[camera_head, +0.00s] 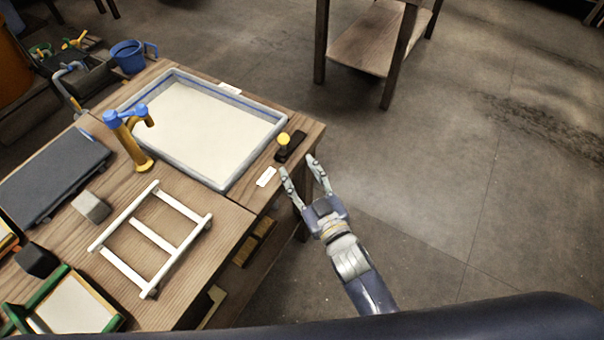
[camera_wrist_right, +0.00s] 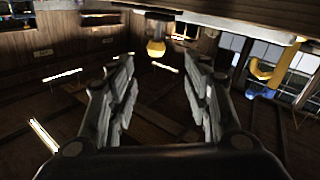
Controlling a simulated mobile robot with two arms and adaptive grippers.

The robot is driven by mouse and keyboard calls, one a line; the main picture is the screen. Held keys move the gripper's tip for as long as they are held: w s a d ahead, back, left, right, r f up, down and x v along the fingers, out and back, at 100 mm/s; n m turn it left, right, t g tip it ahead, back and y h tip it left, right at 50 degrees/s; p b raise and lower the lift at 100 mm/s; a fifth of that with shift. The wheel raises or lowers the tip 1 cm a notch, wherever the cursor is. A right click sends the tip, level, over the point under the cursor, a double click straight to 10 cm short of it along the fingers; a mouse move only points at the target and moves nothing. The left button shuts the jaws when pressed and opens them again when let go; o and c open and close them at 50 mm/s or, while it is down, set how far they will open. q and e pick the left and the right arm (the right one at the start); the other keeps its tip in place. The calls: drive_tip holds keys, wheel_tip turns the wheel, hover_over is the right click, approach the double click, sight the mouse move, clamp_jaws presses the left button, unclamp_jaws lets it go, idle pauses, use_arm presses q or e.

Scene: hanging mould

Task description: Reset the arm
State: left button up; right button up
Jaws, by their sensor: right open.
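My right gripper (camera_head: 305,180) is open and empty, just off the right edge of the wooden table (camera_head: 235,215). It points toward a yellow knob (camera_head: 283,138) on a small black base at the table's right corner, and is apart from it. In the right wrist view, the two fingers of the right gripper (camera_wrist_right: 158,95) are spread with nothing between them. The yellow knob (camera_wrist_right: 156,48) shows beyond the fingertips, and that picture appears upside down. My left gripper is not in view.
A tray of pale material (camera_head: 205,125) lies on the table. Near it are a yellow and blue tap (camera_head: 130,140), a white frame (camera_head: 150,240), a grey block (camera_head: 91,206) and a dark plate (camera_head: 55,175). Another wooden table (camera_head: 370,40) stands behind. The floor at right is clear.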

drive_tip(key=shift+s+d, duration=0.1)
drive_tip(key=shift+s, duration=0.1)
idle(0.4)
drive_tip(key=s+d+f+m+g+h, duration=0.1)
drive_tip(key=s+d+f+g, duration=0.3)
drive_tip(key=f, duration=0.7)
drive_tip(key=s+d+f+g+h, duration=0.2)
drive_tip(key=s+f, duration=0.3)
drive_tip(key=f, duration=0.6)
drive_tip(key=s+d+f+m+g+h, duration=0.1)
drive_tip(key=s+d+f+g, duration=0.3)
drive_tip(key=f, duration=0.8)
drive_tip(key=s+d+f+g, duration=0.2)
drive_tip(key=s+d+f, duration=0.1)
drive_tip(key=s, duration=0.6)
drive_tip(key=s+d+f+m+g+h, duration=0.1)
drive_tip(key=s+d+f+g, duration=0.1)
drive_tip(key=s+f, duration=0.4)
drive_tip(key=s+d+f+g+h, duration=0.1)
drive_tip(key=s+d+f, duration=0.3)
drive_tip(key=s, duration=1)
drive_tip(key=shift+d+f+m+g, duration=0.3)
drive_tip(key=shift+f+m+g, duration=0.15)
drive_tip(key=shift+f, duration=0.3)
